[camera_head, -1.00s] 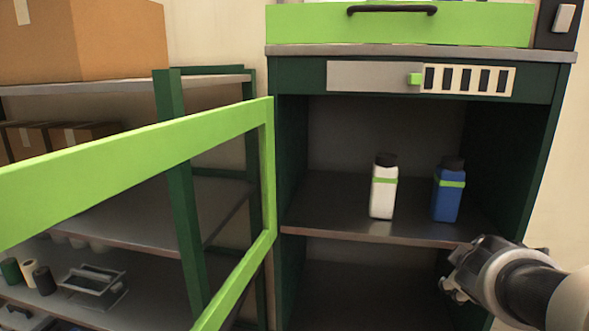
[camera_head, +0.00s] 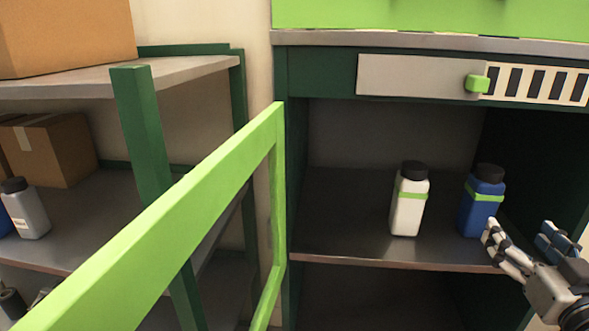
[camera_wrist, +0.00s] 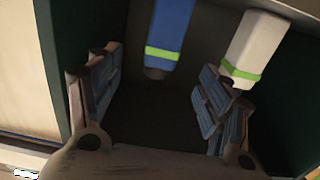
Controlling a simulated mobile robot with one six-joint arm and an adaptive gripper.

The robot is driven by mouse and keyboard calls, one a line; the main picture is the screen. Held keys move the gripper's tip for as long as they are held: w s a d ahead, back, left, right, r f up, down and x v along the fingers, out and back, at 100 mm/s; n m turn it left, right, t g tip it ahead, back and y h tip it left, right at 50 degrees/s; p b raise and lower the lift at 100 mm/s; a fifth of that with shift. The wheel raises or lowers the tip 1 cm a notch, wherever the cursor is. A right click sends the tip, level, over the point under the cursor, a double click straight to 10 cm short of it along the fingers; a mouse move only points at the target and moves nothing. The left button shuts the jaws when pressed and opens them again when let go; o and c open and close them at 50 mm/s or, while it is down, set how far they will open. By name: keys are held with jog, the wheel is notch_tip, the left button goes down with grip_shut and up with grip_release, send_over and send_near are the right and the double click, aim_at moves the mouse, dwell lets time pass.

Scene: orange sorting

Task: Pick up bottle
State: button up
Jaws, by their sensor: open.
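A white bottle (camera_head: 409,203) with a black cap and a green band stands upright on the cabinet shelf (camera_head: 340,245). A blue bottle (camera_head: 481,204) with a black cap and green band stands upright just right of it. My gripper (camera_head: 532,236) is open and empty at the shelf's front, right of and in front of the blue bottle. In the wrist view, the blue bottle (camera_wrist: 169,38) shows ahead between the spread fingers (camera_wrist: 158,98), toward the left one. The white bottle (camera_wrist: 253,50) shows beyond the right finger. I cannot tell whether any finger touches a bottle.
An open green door frame (camera_head: 190,220) stands left of the cabinet opening. The dark cabinet side wall (camera_head: 565,150) is close right of my gripper. A shelf rack at left holds a grey bottle (camera_head: 27,212) and a cardboard box (camera_head: 52,150). The shelf left of the white bottle is clear.

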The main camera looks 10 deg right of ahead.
aim_at(488, 202)
jog(key=x, duration=0.9)
jog(key=p+x, duration=0.1)
jog(key=x, duration=0.4)
jog(key=shift+w+a, duration=0.15)
jog(key=shift+w, duration=0.1)
jog(key=shift+s, duration=0.1)
jog(key=shift+a, duration=0.1)
jog(key=shift+c, duration=0.2)
jog(key=c, duration=1.3)
